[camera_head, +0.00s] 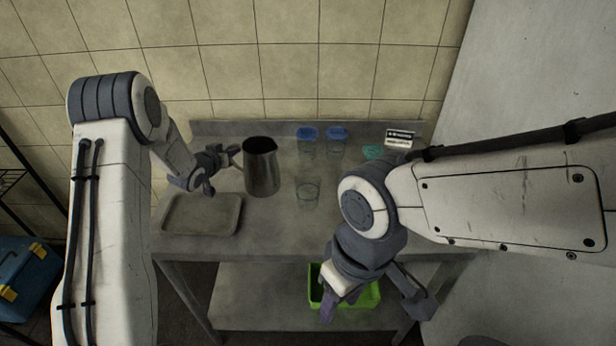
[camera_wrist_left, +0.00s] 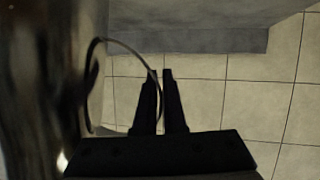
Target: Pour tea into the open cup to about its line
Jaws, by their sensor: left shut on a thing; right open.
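A metal pitcher (camera_head: 262,170) stands upright at the middle of the metal table, its dark mouth facing up. My left gripper (camera_head: 228,158) is shut on the pitcher's handle at its left side. In the left wrist view the fingers (camera_wrist_left: 165,100) close on the thin curved handle (camera_wrist_left: 128,45), with the shiny pitcher body (camera_wrist_left: 40,90) at the left. An open clear cup (camera_head: 307,193) stands to the right of the pitcher, apart from it. Any tea inside the pitcher is hidden.
Two cups with blue lids (camera_head: 307,140) (camera_head: 337,140) stand at the back. A teal item (camera_head: 374,152) and a small sign (camera_head: 399,138) are at the back right, partly behind my right arm. An empty tray (camera_head: 201,214) lies front left. A green bin (camera_head: 368,297) sits on the lower shelf.

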